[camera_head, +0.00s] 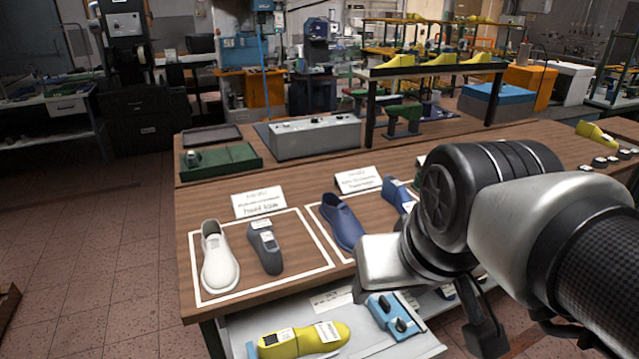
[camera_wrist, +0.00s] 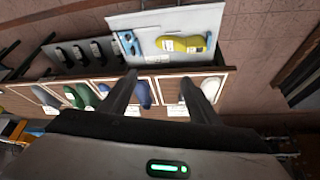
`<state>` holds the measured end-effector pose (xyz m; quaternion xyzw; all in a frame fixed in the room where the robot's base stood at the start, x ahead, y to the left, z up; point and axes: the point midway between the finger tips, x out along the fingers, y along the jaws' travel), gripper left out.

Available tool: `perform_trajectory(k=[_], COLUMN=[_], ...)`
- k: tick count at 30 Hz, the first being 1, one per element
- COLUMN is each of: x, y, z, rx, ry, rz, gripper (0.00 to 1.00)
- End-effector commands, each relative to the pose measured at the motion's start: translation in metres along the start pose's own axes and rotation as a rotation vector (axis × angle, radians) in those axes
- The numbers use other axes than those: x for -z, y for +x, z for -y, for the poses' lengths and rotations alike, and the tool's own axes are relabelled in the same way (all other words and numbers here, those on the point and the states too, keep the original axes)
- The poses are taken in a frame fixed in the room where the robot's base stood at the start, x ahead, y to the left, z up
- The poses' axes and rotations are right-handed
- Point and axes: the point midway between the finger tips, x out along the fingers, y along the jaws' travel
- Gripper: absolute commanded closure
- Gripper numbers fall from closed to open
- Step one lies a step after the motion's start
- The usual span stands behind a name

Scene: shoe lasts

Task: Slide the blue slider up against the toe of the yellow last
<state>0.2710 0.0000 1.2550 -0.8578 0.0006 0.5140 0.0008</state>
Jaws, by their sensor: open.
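The yellow last (camera_head: 303,341) lies on its side on a pale board in front of and below the table edge, with white labels on it. It also shows in the wrist view (camera_wrist: 180,44). In the wrist view the slider (camera_wrist: 127,44) is left of the last. My gripper (camera_wrist: 160,98) is open and empty, its two fingers spread, apart from both things. In the head view my arm covers the board's right surroundings.
White and grey lasts (camera_head: 219,257) stand in a white-outlined area on the wooden table (camera_head: 290,290). Blue lasts (camera_head: 342,222) stand further right, partly behind my arm. Paper cards, a green tray (camera_head: 222,159) and a grey box (camera_head: 315,136) are behind.

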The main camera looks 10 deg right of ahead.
Motion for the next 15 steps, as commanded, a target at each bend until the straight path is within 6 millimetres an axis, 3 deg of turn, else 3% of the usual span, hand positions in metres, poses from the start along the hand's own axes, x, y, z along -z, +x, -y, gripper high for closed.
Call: perform_trajectory(k=[5,8,11,15], x=[0.021,0.05,0.083,0.124], y=[0.012,0.031,0.059,0.113], z=[-0.006,-0.014,-0.026,-0.046], rx=[-0.019,-0.045,-0.077,-0.123], ry=[0.085,0.2,0.339,0.537], rz=[0.04,0.088,0.14,0.209], gripper=[0.44,0.44,0.44,0.44])
